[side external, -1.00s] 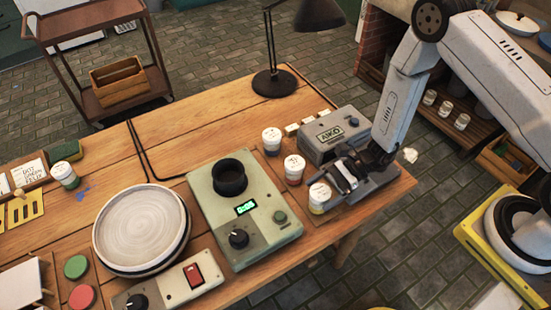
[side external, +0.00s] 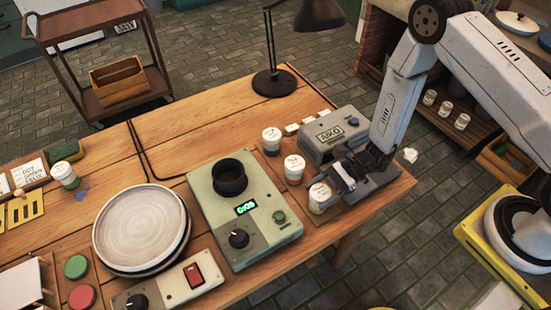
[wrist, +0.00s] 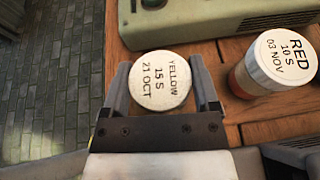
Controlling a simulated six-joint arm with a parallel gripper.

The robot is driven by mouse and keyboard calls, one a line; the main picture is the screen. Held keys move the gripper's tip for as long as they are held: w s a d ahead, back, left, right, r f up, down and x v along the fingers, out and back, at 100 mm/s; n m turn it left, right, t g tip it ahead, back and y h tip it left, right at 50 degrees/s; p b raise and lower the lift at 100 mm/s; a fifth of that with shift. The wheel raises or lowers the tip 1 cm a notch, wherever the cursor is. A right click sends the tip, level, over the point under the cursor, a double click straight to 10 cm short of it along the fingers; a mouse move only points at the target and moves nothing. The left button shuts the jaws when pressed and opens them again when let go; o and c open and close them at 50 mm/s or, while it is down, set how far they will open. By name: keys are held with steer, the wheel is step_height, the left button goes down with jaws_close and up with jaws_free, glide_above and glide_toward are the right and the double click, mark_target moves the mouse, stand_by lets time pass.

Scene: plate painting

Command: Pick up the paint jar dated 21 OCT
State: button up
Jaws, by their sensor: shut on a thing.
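The paint jar dated 21 OCT (wrist: 160,80) has a white lid reading YELLOW, 15 S, 21 OCT in the wrist view. In the side external view it is the nearest jar (side external: 320,197) of the row, close to the table's front edge. My gripper (wrist: 163,85) is shut on this jar, with one finger on each side of it. In the side external view my gripper (side external: 335,185) reaches the jar from the right. The jar looks upright; I cannot tell whether it is clear of the table.
The RED, 10 S, 03 NOV jar (wrist: 287,62) stands close by on the right in the wrist view. Another white-lidded jar (side external: 271,140) stands behind. A green device (side external: 270,245) with a dark cup is to the left, and the grey AIKO box (side external: 330,135) is behind my gripper.

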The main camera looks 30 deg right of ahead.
mark_target(320, 192)
steer(key=shift+r, duration=0.1)
steer(key=shift+r, duration=4.9)
